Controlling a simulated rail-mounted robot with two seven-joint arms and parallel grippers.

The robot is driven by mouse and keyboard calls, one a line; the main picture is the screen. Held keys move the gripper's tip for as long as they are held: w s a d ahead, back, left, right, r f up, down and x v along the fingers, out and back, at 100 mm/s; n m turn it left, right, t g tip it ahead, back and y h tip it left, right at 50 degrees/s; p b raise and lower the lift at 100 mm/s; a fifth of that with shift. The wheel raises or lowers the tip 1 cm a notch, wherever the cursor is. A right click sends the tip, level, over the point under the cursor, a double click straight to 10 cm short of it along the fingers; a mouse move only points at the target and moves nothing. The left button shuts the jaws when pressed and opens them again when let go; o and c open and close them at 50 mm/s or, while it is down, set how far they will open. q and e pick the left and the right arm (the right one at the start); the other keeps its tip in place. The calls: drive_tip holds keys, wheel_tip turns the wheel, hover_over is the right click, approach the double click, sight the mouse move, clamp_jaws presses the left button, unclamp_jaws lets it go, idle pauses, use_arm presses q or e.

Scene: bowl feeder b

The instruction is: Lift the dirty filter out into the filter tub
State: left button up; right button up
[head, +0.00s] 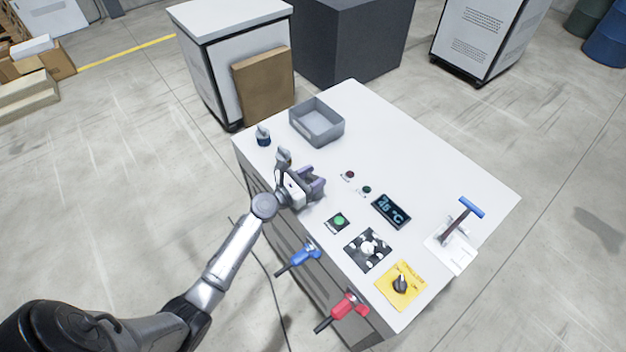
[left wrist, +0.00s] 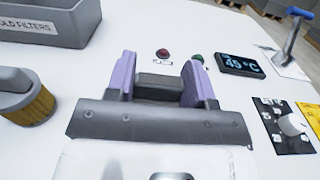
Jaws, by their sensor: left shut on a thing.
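My left gripper (head: 316,187) is over the left part of the white worktop. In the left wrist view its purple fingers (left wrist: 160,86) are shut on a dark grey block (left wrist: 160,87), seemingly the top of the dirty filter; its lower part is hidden. The grey filter tub (head: 301,128) stands farther back on the worktop, apart from the gripper. In the left wrist view the tub (left wrist: 50,29) is at the upper left, its label ending in "LD FILTERS". My right gripper is not in view.
A yellow pleated filter with a grey cap (left wrist: 30,103) stands left of the gripper in the left wrist view. A blue T-handle (head: 463,211) stands far right.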

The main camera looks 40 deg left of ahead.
sight(315, 178)
use_arm(q)
drive_tip(key=r+p, duration=0.2)
drive_tip(key=r, duration=0.1)
drive_tip(key=r+p, duration=0.1)
drive_tip(key=r, duration=0.1)
drive_tip(key=shift+d, duration=0.35)
drive_tip(key=w+d+r+p, duration=0.2)
drive_tip(key=d+r+p, duration=0.2)
drive_tip(key=d, duration=0.6)
drive_tip(key=shift+w+d+r, duration=0.25)
drive_tip(key=shift+d+r, duration=0.1)
drive_tip(key=shift+r, duration=0.7)
